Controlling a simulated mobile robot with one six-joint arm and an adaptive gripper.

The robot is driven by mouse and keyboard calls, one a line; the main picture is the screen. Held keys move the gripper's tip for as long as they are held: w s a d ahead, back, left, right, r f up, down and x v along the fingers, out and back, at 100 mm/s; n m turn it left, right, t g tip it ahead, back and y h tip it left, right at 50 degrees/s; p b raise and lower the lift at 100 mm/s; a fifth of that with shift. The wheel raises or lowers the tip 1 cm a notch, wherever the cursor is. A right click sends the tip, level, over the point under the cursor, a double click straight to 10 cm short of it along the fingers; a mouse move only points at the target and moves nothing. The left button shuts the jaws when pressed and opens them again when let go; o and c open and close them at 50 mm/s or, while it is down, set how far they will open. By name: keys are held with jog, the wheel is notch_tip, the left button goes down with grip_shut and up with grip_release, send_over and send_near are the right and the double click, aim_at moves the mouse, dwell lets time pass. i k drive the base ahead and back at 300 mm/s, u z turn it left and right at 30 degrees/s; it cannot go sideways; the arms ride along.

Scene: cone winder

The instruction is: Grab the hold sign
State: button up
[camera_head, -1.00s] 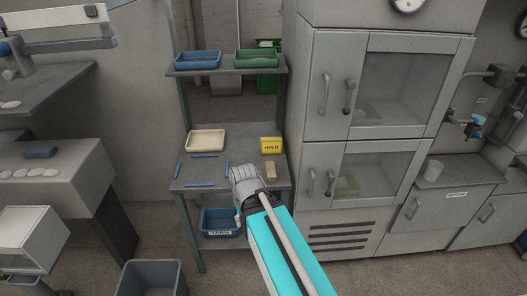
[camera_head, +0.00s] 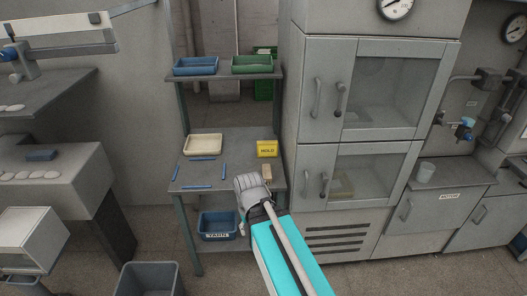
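The hold sign (camera_head: 267,149) is a small yellow block-like sign with dark lettering. It stands upright at the right back of the grey shelf table, near the cabinet side. My gripper (camera_head: 250,184) is grey and sits over the front right part of the same tabletop, in front of the sign and a little to its left, apart from it. I see it from behind, so its fingertips and their opening are hidden.
A small tan block (camera_head: 267,172) lies between my gripper and the sign. A cream tray (camera_head: 203,144) and several blue strips lie on the tabletop's left. Blue (camera_head: 196,66) and green (camera_head: 252,65) trays sit on the upper shelf. A tall grey cabinet (camera_head: 318,125) stands close on the right.

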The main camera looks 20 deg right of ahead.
aim_at(265, 149)
jog(key=z, duration=0.1)
jog(key=i, duration=0.95)
jog(key=u, duration=0.05)
